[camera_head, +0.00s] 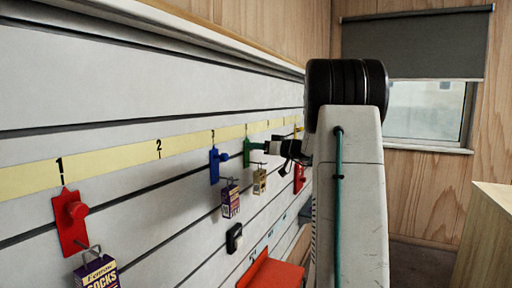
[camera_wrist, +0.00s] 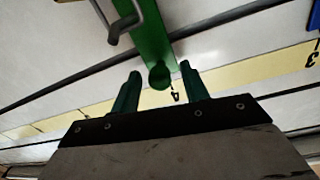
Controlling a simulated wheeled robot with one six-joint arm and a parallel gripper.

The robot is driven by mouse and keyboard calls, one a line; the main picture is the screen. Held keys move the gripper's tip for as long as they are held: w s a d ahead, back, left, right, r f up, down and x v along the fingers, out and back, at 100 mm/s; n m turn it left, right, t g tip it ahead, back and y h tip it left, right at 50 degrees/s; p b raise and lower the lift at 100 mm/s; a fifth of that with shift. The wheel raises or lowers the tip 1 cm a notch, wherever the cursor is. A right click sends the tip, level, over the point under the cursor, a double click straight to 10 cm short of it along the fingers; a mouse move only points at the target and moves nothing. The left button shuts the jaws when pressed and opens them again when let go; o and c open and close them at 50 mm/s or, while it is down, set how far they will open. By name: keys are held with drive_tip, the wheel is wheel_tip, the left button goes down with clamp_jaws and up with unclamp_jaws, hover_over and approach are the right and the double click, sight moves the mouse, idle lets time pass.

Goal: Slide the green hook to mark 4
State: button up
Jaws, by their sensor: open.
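The green hook (camera_head: 247,151) sits on the slatted wall, its top just below the 4 on the yellow strip in the head view. In the wrist view its green plate (camera_wrist: 148,38) runs down to a round knob (camera_wrist: 158,76); a black 4 (camera_wrist: 175,97) shows close right of the knob. My gripper (camera_wrist: 160,72) is open, with one finger on each side of the knob and visible gaps between. A small tan box (camera_head: 260,182) hangs below the hook.
A blue hook (camera_head: 215,164) with a purple box (camera_head: 230,201) is at mark 3. A red hook (camera_head: 70,221) with a socks box (camera_head: 97,273) is at mark 1. Another red piece (camera_head: 299,178) is beyond my gripper. A red shelf (camera_head: 272,274) juts out below.

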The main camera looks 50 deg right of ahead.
drive_tip(key=v, duration=0.7)
idle(0.5)
